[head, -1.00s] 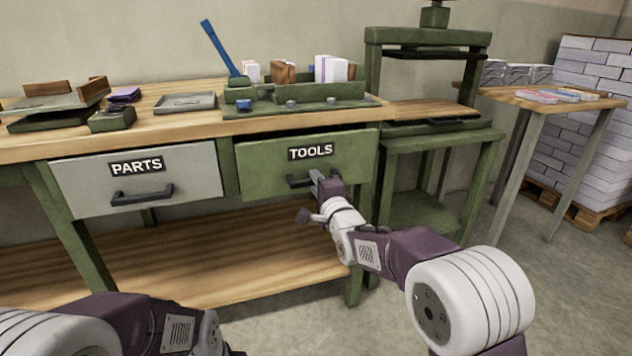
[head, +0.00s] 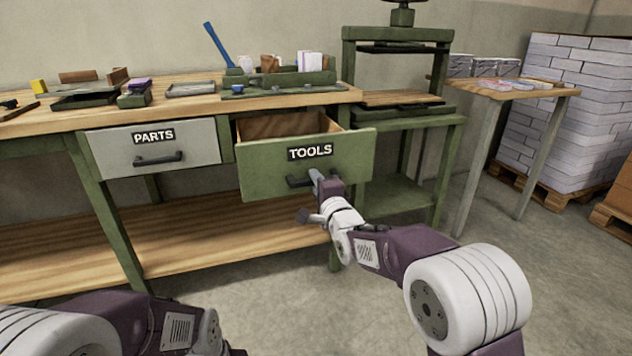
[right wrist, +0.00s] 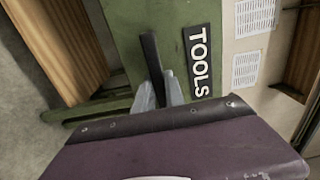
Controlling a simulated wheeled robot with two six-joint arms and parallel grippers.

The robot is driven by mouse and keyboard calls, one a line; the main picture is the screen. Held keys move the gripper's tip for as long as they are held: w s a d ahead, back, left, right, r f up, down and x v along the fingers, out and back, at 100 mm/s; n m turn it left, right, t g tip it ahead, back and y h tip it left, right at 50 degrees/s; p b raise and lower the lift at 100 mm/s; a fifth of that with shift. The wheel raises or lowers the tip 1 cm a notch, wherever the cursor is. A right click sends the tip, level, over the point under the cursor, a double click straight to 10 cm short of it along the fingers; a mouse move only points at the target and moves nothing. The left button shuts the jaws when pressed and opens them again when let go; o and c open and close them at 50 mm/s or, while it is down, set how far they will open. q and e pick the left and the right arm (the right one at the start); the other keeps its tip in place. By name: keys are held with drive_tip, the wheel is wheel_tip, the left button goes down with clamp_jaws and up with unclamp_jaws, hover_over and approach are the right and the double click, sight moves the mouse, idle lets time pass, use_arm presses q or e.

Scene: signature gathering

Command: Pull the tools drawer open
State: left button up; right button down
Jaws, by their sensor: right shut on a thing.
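The green tools drawer (head: 345,165) stands partly out of the workbench, and its wooden inside shows behind the front panel. Its label reads TOOLS. My right gripper (head: 312,180) is shut on the dark drawer handle (head: 296,181). In the right wrist view the fingers (right wrist: 160,92) close around the handle bar (right wrist: 151,60), beside the TOOLS label (right wrist: 198,60). What lies in the drawer is hidden by its front. My left arm is at the lower left, and its gripper is out of the picture.
The grey parts drawer (head: 155,150) is shut to the left. The bench top (head: 190,108) holds trays, a blue-handled tool (head: 217,43) and small boxes. A green press (head: 400,80) stands at the right, with a side table (head: 510,92) and stacked paper (head: 575,105) beyond. The floor in front is clear.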

drive_tip(key=c, duration=1.4)
unclamp_jaws()
drive_tip(key=shift+s, duration=0.1)
drive_tip(key=p+v, duration=0.2)
drive_tip(key=v, duration=0.7)
drive_tip(key=shift+p, duration=0.35)
